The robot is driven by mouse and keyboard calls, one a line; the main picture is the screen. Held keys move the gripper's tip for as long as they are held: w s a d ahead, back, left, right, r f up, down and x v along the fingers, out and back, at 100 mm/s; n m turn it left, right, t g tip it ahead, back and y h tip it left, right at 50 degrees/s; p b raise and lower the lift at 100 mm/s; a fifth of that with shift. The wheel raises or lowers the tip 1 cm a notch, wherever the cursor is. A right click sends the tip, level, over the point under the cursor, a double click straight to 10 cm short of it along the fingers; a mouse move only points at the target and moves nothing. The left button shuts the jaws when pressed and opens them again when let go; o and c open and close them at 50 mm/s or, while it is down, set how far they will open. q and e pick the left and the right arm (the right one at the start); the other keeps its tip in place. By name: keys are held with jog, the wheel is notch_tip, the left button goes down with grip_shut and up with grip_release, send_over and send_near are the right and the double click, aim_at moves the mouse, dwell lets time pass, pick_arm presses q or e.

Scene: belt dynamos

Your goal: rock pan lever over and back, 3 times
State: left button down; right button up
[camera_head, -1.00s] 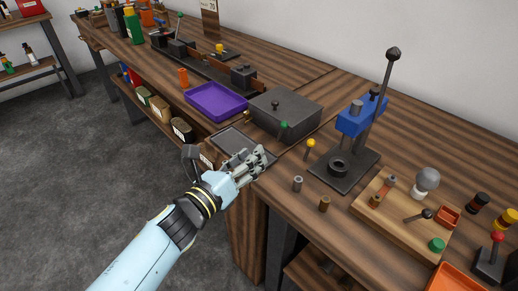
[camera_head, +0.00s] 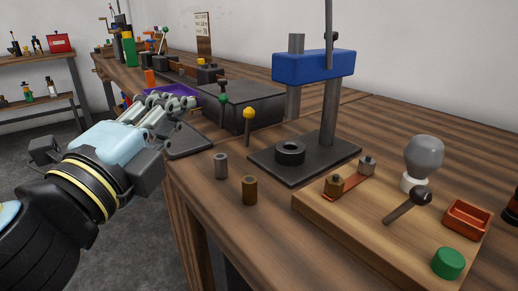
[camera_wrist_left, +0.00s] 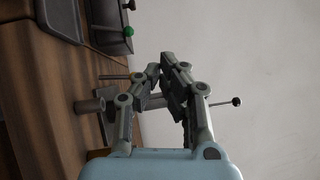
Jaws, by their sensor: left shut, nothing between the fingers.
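No label marks the pan lever, so I cannot tell which lever it is. A green-knobbed lever (camera_head: 223,99) stands at the front of a dark grey box (camera_head: 243,110). A yellow-knobbed lever (camera_head: 249,114) stands on the bench to its right. My left gripper (camera_head: 178,108) is shut and empty, left of the green knob and above a flat dark tray (camera_head: 190,144), apart from both levers. In the left wrist view the gripper (camera_wrist_left: 170,80) shows with nothing between its fingers, and the green knob (camera_wrist_left: 128,31) is at the upper left. My right gripper is not seen.
A press with a blue head (camera_head: 313,66) and dark base (camera_head: 275,165) stands right of the levers. Grey (camera_head: 220,165) and brown (camera_head: 250,190) cylinders stand near the front edge. A purple tray (camera_head: 160,94) lies behind my gripper.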

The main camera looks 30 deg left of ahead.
pick_arm(q)
notch_tip(320, 180, down, 4)
jog(key=s+f+b, duration=0.1)
jog(key=p, duration=0.3)
send_near(222, 98)
jog(key=p+x, duration=0.1)
jog(key=x, duration=0.5)
jog(key=shift+w+r, duration=0.15)
jog(key=shift+w+a+g, duration=0.15)
jog(key=shift+w+g, duration=0.15)
jog(key=shift+w, duration=0.15)
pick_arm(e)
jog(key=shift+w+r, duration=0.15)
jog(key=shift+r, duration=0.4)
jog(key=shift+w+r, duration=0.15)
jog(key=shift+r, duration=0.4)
pick_arm(q)
jog(key=shift+p, duration=0.35)
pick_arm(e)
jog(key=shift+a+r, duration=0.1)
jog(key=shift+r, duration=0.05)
